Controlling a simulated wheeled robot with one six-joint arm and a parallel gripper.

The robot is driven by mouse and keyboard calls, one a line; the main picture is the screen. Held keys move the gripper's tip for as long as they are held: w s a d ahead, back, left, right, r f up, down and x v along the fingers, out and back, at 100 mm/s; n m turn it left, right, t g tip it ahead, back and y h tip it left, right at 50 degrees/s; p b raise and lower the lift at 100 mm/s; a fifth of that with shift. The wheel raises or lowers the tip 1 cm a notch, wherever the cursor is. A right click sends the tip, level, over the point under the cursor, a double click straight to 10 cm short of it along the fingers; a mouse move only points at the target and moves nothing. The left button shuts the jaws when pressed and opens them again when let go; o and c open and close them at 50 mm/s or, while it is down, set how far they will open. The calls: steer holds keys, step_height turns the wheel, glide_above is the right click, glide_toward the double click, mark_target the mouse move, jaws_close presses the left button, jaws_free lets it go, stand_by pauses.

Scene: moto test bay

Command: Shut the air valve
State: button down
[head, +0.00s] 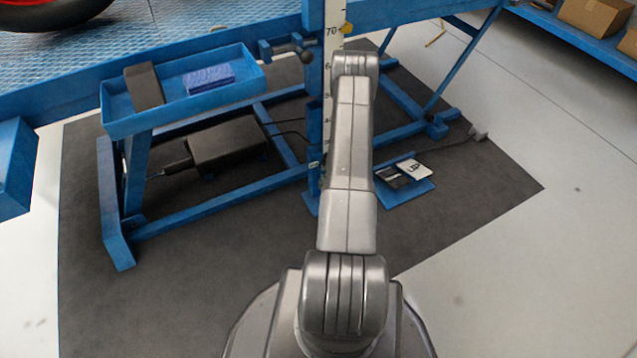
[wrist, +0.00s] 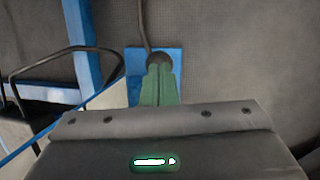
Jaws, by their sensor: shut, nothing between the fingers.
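In the wrist view, my gripper's green fingers (wrist: 158,86) are together and empty. Their tips reach up to a dark round knob-like part (wrist: 158,58) on a blue plate (wrist: 136,62). A thin dark hose or cable runs upward from that part. It may be the air valve, but no lever shows, and I cannot tell whether the fingers touch it or only overlap it in view. In the head view, my arm hides the gripper. A small blue fitting with a dark end (head: 298,50) sits left of the scale post there; I cannot tell what it is.
A white numbered scale (head: 333,15) stands on the blue lift frame behind my arm. A blue tray (head: 190,112) holds a dark block and a blue-violet item. A dark box (head: 227,145) and an UP pedal (head: 415,170) lie low on the mat. Floor at right is clear.

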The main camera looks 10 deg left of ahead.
steer(key=shift+w+d+f, duration=0.2)
steer(key=shift+d+f, duration=0.05)
steer(key=shift+f, duration=0.2)
stand_by(0.5)
steer(key=shift+r, duration=0.35)
step_height(320, 180, up, 13)
steer(key=s+d+p, duration=0.2)
steer(key=p, duration=0.4)
steer(key=shift+f, duration=0.1)
steer(key=f+b, duration=0.2)
steer(key=f, duration=0.2)
steer(key=w+a+f+b, duration=0.1)
steer(key=f+b, duration=0.1)
steer(key=f, duration=0.2)
steer(key=f+b, duration=0.1)
steer(key=f, duration=0.3)
steer(key=shift+w+a+f+b, duration=0.2)
steer(key=shift+w+a+b, duration=0.05)
steer(key=shift+a+b, duration=0.15)
steer(key=shift+w+f, duration=0.3)
steer(key=shift+f, duration=0.35)
steer(key=shift+a+r, duration=0.1)
